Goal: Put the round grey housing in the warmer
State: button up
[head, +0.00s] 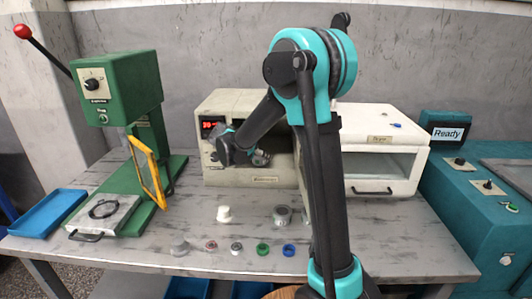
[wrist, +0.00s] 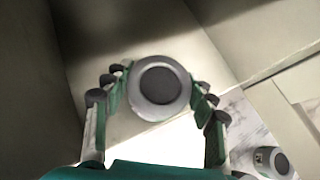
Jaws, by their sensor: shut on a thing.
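My gripper (wrist: 158,92) is shut on the round grey housing (wrist: 159,86), a grey disc-like part with a dark round centre, with fingers on both sides of it. In the head view my gripper (head: 259,158) is at the open front of the beige warmer (head: 225,173), which has a red display. The wrist view shows plain beige walls (wrist: 25,70) around the housing, with a bright surface behind it. Whether the housing touches that surface I cannot tell. My arm hides the right part of the warmer in the head view.
Another grey housing (head: 282,215) stands on the table, also at lower right in the wrist view (wrist: 272,160). A white part (head: 224,214) and several small coloured rings lie nearby. A white box with a window (head: 385,165) stands right; a green press (head: 120,90) stands left.

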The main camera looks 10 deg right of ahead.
aim_at(265, 151)
jog(key=w+d, duration=0.3)
jog(key=shift+s+f, duration=0.1)
jog(key=shift+f, duration=0.2)
jog(key=shift+f, duration=0.1)
jog(key=o, duration=1.3)
jog(key=shift+o, duration=0.2)
jog(key=shift+s+a+r, duration=0.1)
jog(key=shift+a+r, duration=0.1)
jog(key=s+a, duration=0.9)
jog(key=shift+r, duration=0.3)
